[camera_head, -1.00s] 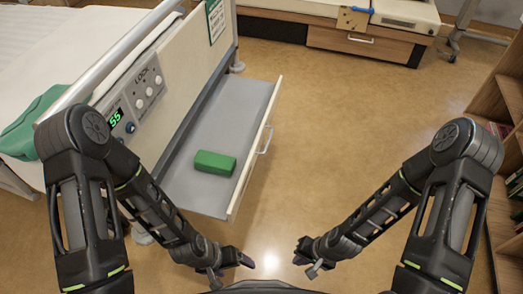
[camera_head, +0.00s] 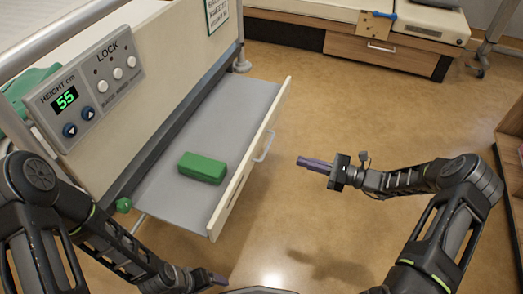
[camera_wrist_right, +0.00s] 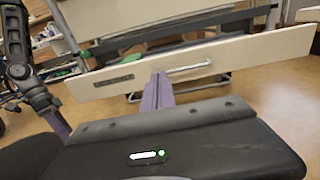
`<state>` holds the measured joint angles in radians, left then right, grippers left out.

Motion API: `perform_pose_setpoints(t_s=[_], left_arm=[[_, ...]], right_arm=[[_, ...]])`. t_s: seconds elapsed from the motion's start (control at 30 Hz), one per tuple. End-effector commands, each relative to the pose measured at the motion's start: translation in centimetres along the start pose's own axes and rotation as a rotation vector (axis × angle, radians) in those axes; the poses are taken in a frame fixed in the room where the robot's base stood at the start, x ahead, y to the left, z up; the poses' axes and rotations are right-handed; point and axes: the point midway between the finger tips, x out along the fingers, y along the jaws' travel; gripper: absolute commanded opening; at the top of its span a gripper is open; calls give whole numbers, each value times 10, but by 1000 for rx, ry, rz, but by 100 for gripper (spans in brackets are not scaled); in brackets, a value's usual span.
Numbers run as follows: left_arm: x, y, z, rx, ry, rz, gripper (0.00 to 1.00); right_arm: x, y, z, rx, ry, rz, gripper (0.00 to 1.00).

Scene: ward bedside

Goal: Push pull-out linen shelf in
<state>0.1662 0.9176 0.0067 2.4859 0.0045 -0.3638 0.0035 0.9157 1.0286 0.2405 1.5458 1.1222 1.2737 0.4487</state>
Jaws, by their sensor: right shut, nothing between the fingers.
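The pull-out linen shelf (camera_head: 235,110) is a grey tray with a cream front panel and a pale handle (camera_head: 265,146). It stands pulled out from the foot of the bed, with a green block (camera_head: 202,167) lying on it. My right gripper (camera_head: 303,162) is shut and empty, to the right of the front panel and apart from it, with its fingers pointing at the handle side. In the right wrist view its purple fingers (camera_wrist_right: 158,92) show before the front panel (camera_wrist_right: 230,58) and just left of the handle (camera_wrist_right: 188,68). My left gripper (camera_head: 215,279) is low, near the bottom edge; its jaw state is unclear.
The bed's control panel (camera_head: 88,93) reads 55 and stands left of the shelf. A wooden drawer cabinet (camera_head: 375,50) stands at the back, and a bookshelf (camera_head: 510,150) stands at the right edge. The floor between is clear.

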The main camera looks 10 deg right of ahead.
Motion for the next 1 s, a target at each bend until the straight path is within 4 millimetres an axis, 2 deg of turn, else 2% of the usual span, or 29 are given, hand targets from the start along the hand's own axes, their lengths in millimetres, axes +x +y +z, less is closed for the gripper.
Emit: perform_pose_setpoints(t_s=[0.17, 0.37, 0.57, 0.8, 1.0], left_arm=[[1, 0, 0, 0, 0, 0, 83], [4, -2, 0, -1, 1, -1, 83], [12, -5, -2, -2, 6, -2, 83], [25, -9, -4, -3, 13, -2, 83], [35, -12, -5, -4, 19, -2, 83]], right_arm=[[2, 0, -1, -1, 1, 2, 0], [17, 1, -2, -2, 2, 4, 0], [50, 2, -3, -2, 1, 5, 0], [99, 2, -4, -3, 1, 5, 0], [129, 1, -3, -3, 2, 3, 0]])
